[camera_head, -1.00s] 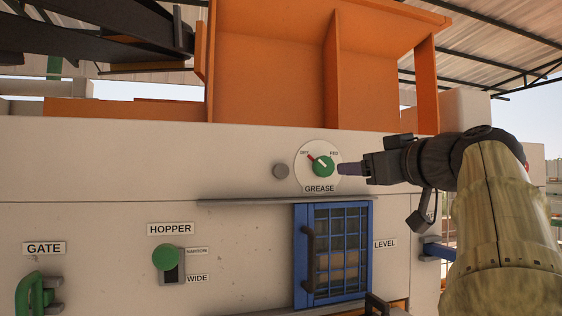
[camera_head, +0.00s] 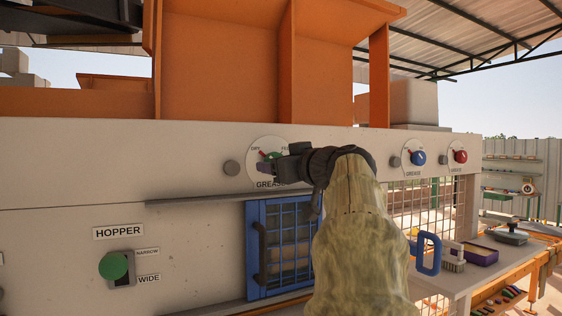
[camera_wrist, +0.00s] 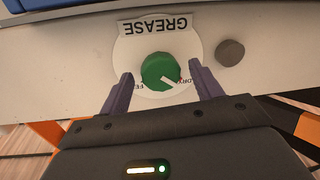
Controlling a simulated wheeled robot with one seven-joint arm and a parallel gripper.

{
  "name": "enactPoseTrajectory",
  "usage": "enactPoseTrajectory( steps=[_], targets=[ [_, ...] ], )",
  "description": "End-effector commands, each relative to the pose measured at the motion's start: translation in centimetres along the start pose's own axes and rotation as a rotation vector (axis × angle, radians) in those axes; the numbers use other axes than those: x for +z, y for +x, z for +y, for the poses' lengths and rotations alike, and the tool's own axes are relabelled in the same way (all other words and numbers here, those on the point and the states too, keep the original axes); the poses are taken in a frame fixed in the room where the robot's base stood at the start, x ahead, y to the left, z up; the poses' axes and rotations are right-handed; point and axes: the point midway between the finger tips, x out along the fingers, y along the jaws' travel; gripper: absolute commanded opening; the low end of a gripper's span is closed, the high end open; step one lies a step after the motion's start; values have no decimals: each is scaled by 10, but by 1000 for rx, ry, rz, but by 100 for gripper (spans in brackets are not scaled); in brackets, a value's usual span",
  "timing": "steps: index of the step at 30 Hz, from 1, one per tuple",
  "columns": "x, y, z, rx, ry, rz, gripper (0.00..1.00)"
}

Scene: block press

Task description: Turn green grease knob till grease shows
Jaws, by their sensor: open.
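The green grease knob (camera_wrist: 159,70) sits on a round white dial plate (camera_wrist: 187,42) under the word GREASE, which appears upside down in the wrist view. Its pale pointer mark is turned toward DRY, with FED on the other side. In the head view the knob (camera_head: 272,156) is partly hidden by my gripper (camera_head: 264,168). In the wrist view my gripper (camera_wrist: 161,76) is open, with one finger on each side of the knob and a gap on both sides. A grey round stub (camera_wrist: 230,53) beside the dial shows no grease.
A blue barred door (camera_head: 283,240) is below the dial, under a thin ledge. A green HOPPER knob (camera_head: 113,265) is at left. Blue (camera_head: 418,158) and red (camera_head: 460,156) knobs are at right. A bench with a brush and trays stands at far right.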

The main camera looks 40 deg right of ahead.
Motion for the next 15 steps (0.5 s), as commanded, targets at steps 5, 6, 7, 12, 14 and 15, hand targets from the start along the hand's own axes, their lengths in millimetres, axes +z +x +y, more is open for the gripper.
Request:
enactPoseTrajectory(
  steps=[5,6,7,12,14,15],
  targets=[
    [0,0,0,0,0,0,41],
    [0,0,0,0,0,0,33],
    [0,0,0,0,0,0,27],
    [0,-1,0,1,1,0,20],
    [0,-1,0,1,4,1,20],
    [0,-1,0,1,7,1,20]
  ],
)
